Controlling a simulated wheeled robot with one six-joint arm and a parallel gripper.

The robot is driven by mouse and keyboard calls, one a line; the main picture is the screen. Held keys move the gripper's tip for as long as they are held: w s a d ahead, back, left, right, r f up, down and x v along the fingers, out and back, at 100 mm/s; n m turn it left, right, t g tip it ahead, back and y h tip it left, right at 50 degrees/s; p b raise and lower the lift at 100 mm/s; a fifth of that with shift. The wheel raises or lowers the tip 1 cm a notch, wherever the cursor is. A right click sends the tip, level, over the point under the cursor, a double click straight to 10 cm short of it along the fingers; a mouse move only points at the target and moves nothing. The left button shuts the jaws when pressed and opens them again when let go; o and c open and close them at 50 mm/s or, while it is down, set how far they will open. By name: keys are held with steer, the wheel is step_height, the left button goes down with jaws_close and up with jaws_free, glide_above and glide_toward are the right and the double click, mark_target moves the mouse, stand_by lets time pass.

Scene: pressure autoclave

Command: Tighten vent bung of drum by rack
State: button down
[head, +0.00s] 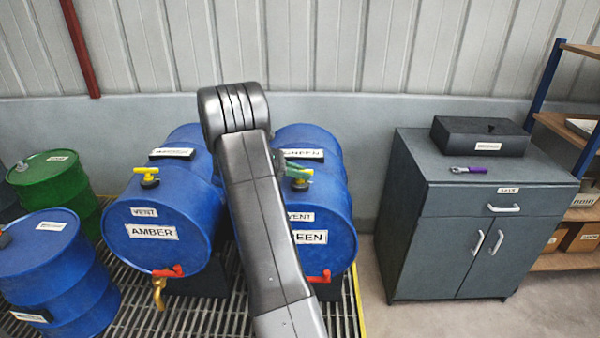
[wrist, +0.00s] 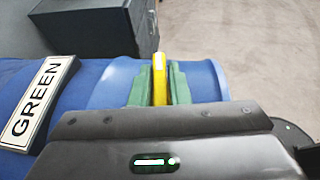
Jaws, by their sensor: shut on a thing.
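A blue drum (head: 335,205) lies on its side, labelled VENT and GREEN, with the end of its name plate partly behind my arm. The GREEN plate (wrist: 38,102) also shows in the wrist view. A yellow vent bung handle (wrist: 160,62) stands on top of this drum. My gripper (wrist: 159,85) is shut on it, with one green finger pad on each side. In the head view, the bung (head: 300,183) is mostly hidden by the green fingers. The second lying drum, AMBER (head: 180,210), has its yellow vent bung (head: 149,174) standing free.
Both lying drums have red valve handles at the front, above a grated floor (head: 180,320). A grey cabinet (head: 470,230) with a black box (head: 480,136) and a purple tool (head: 468,170) stands right, before a shelf rack (head: 565,125). Upright blue and green drums stand left.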

steer(key=shift+r+m+g+p, duration=0.15)
steer(key=shift+m+g+p, duration=0.35)
steer(key=shift+g+p, duration=0.15)
steer(key=shift+m+g+p, duration=0.3)
steer(key=shift+m+g, duration=0.1)
steer(key=shift+g, duration=0.05)
steer(key=c, duration=1.4)
jaws_free()
steer(key=b+v, duration=0.2)
steer(key=v, duration=1.1)
steer(key=shift+a, duration=0.4)
steer(key=shift+d, duration=0.15)
